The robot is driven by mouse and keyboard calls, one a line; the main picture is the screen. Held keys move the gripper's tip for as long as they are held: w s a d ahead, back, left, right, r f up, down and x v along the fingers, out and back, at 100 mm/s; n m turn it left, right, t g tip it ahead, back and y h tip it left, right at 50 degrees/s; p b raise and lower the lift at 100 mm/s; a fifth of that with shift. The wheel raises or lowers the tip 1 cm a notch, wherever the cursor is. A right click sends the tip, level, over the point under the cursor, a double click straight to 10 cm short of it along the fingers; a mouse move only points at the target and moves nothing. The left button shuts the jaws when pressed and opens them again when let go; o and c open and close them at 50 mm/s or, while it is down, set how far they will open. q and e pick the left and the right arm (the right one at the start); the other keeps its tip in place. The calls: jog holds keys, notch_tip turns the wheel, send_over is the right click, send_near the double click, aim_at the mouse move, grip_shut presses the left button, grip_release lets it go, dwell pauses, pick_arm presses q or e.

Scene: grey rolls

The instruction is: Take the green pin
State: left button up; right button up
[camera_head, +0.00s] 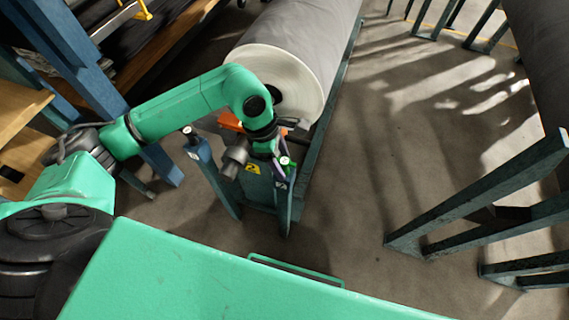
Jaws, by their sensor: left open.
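My left arm reaches in from the left and bends down over the end of a blue-green roll stand (283,208). My left gripper (281,163) is open at the top of the stand's right post. A small green piece (292,171), likely the green pin, shows at that post top, right beside the fingers. The gripper and wrist partly hide it, and I cannot tell whether the fingers touch it. My right gripper is out of view.
A large grey roll (310,35) lies on the stand just behind my wrist. A second post (203,158) with a pale top stands left of the gripper. Blue-green frames (480,195) stand at the right. The floor (355,185) between is clear.

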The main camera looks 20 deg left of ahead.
pick_arm(q)
jog(key=shift+d+f, duration=0.2)
jog(key=shift+f, duration=0.35)
grip_shut()
jog(key=shift+r, duration=0.1)
